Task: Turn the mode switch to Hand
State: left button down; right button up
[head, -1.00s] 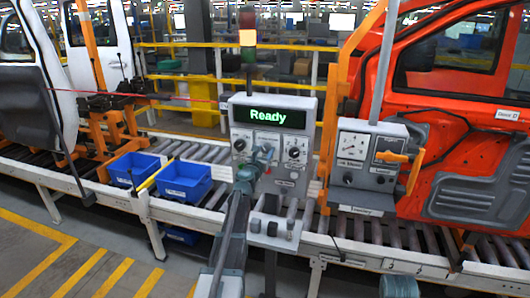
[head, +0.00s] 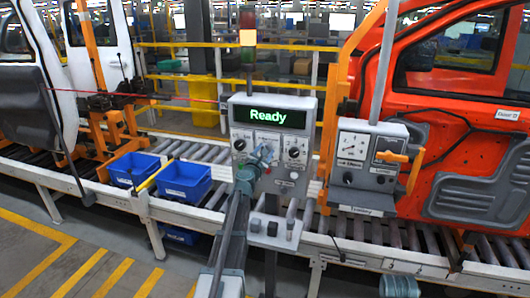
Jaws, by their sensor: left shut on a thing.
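The grey control panel (head: 233,120) stands at the middle, with a green "Ready" display (head: 268,116) at its top. A dark knob (head: 240,144) shows on its left and another (head: 294,153) on its right. My left gripper (head: 264,154) is at the middle of the panel face, between these knobs, shut on a small control that it mostly hides. I take this control for the mode switch; its label and pointer direction cannot be read. My right gripper is not in view.
A grey shelf with dark controls (head: 272,228) juts out below the panel. Blue bins (head: 184,182) sit on the roller conveyor at left. A red door (head: 470,150) stands at right.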

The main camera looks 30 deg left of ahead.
pick_arm(q)
jog(key=m, duration=1.1)
dwell(0.6)
jog(key=shift+c, duration=1.4)
grip_release()
jog(key=shift+s, duration=0.15)
jog(key=v, duration=1.3)
jog(key=shift+s, duration=0.3)
